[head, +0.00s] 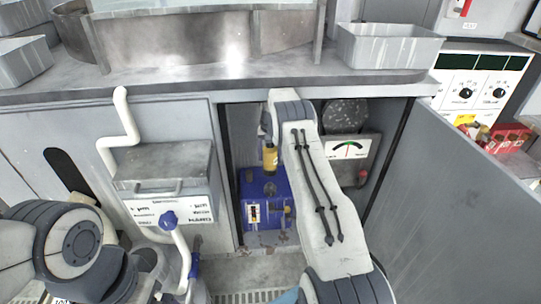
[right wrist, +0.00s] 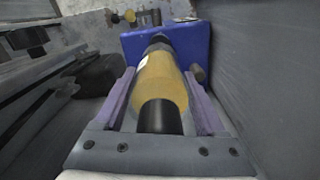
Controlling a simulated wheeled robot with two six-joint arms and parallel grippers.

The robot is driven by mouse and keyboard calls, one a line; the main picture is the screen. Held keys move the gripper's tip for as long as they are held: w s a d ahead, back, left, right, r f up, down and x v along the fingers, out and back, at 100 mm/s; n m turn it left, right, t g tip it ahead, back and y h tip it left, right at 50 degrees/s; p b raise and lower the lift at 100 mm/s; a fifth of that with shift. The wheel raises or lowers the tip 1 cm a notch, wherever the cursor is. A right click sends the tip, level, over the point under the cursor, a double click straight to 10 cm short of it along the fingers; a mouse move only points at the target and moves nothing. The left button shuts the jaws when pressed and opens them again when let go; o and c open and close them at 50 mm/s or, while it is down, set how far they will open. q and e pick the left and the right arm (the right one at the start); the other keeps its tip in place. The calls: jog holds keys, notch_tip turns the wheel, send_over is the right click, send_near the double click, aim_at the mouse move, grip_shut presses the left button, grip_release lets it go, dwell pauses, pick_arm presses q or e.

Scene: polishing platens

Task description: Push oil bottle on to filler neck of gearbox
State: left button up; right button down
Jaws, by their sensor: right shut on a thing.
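The oil bottle (head: 270,157) is yellow with dark ends and hangs roughly upright above the blue gearbox (head: 257,188) inside the open cabinet. In the right wrist view my right gripper (right wrist: 162,88) is shut around the bottle's yellow body (right wrist: 161,78), one finger on each side. The bottle's far end points to the blue gearbox (right wrist: 196,38). The filler neck is hidden or too small to make out, so I cannot tell whether the bottle touches it. My left arm is at the lower left in the head view, and its gripper does not show.
The cabinet's open door (head: 450,185) stands at the right, and a gauge panel (head: 347,150) is right of my arm. A grey box (head: 165,165) and white pipe (head: 122,112) are at the left. The bench edge (head: 180,92) runs above the opening.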

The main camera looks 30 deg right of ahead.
aim_at(270, 167)
jog(key=shift+w+r, duration=0.1)
jog(key=shift+f+b, duration=2.2)
jog(key=shift+f, duration=0.7)
jog(key=shift+s+p, duration=0.2)
jog(key=shift+p, duration=0.45)
jog(key=shift+f+b, duration=0.95)
jog(key=shift+f, duration=0.75)
grip_release()
notch_tip(270, 167, up, 8)
jog(key=shift+f+p, duration=0.25)
jog(key=shift+p, duration=0.7)
